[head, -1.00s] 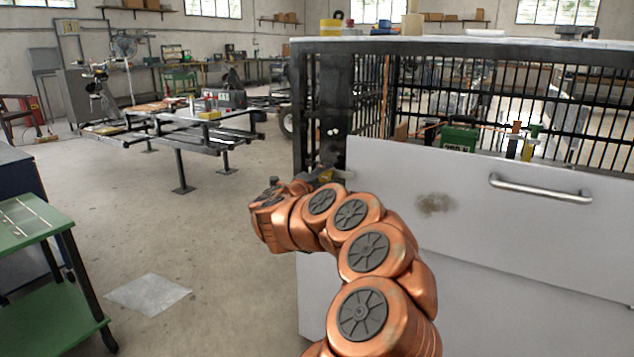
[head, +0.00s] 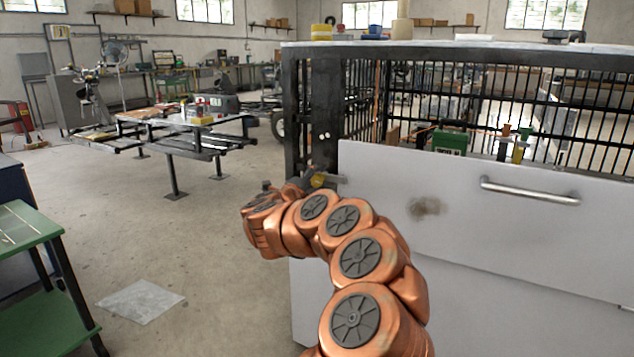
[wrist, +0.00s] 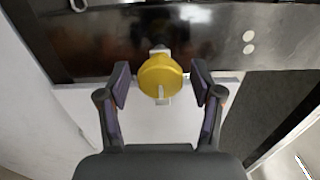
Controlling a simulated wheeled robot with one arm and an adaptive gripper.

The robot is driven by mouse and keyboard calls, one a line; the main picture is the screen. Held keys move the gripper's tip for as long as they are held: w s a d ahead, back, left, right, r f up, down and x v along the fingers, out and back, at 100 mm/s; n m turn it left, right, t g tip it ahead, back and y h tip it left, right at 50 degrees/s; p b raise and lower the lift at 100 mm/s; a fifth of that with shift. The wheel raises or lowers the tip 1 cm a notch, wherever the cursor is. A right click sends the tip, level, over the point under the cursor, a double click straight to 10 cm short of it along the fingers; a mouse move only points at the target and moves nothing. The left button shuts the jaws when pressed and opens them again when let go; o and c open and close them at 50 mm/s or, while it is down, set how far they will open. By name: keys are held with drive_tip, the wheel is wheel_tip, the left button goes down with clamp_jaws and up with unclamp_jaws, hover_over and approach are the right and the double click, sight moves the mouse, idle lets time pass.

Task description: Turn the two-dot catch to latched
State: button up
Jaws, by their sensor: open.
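The two-dot catch shows in the wrist view as a round yellow knob (wrist: 160,76) with a pale tab, in front of a dark post (wrist: 215,35). Two white dots (wrist: 248,42) mark the post to the right of the knob. In the head view the dots (head: 324,136) are on the cage's corner post, and a bit of the yellow knob (head: 318,181) shows beside my gripper. My gripper (wrist: 160,84) is open, with one finger on each side of the knob and a visible gap at both sides. Most of my gripper is hidden behind my wrist in the head view.
A white panel (head: 450,215) with a metal handle (head: 530,191) covers the cage front. Black bars (head: 480,90) stand above it. A green cart (head: 30,240) is at the left, and the floor between is mostly clear, with a pale sheet (head: 140,300) on it.

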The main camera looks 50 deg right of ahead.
drive_tip(key=v, duration=1.2)
idle(0.5)
